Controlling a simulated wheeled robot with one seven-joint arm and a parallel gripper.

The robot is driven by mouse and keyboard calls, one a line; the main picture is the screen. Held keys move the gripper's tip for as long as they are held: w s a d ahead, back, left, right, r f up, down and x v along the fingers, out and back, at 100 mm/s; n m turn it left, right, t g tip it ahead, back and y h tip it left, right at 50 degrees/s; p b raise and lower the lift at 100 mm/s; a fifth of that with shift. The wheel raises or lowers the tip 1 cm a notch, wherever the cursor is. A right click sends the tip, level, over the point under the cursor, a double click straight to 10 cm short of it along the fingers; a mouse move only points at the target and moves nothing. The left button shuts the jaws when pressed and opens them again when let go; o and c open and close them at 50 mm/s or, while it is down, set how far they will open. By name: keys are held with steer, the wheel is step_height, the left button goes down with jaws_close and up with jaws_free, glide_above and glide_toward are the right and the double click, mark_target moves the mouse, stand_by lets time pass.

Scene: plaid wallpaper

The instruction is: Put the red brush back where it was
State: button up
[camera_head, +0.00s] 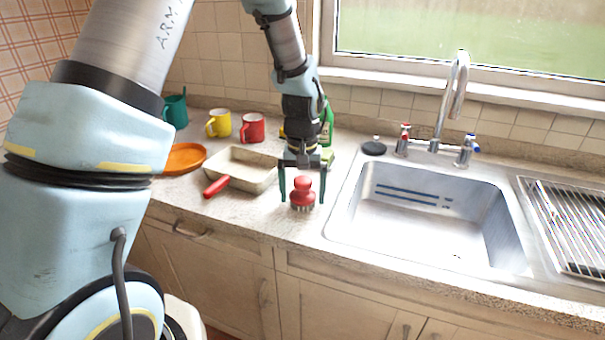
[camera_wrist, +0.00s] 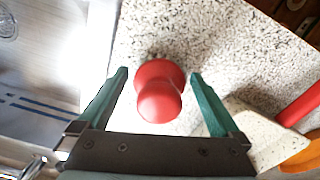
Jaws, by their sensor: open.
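The red brush (camera_head: 303,194) stands upright on the countertop, bristles down, left of the sink. Its round red knob (camera_wrist: 158,100) shows from above in the wrist view. My gripper (camera_head: 302,196) points down with its two green fingers on either side of the brush. In the wrist view, my gripper (camera_wrist: 160,75) is open, and gaps show between the fingers and the knob. The sink (camera_head: 430,215) is just to the right of the brush in the head view.
A beige square pan (camera_head: 252,160) with a red handle lies left of my gripper. An orange plate (camera_head: 185,158), a red mug (camera_head: 252,128), a yellow mug (camera_head: 218,124) and a teal mug (camera_head: 176,111) stand farther left. A green bottle (camera_head: 327,124) is behind my gripper. A drying rack (camera_head: 575,228) is far right.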

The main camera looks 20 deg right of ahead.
mark_target(302, 181)
step_height(302, 181, up, 11)
steer(key=shift+b, duration=1.05)
steer(key=s+a+f+n, duration=0.1)
steer(key=a+n, duration=0.1)
steer(key=a, duration=1.3)
steer(key=s+a+f+n+t, duration=0.1)
steer(key=s+a+f+n, duration=0.1)
steer(key=a, duration=1.2)
steer(key=shift+s+a+f+t, duration=0.15)
steer(key=shift+a+f+t, duration=0.15)
steer(key=shift+a, duration=0.1)
steer(key=shift+c, duration=0.3)
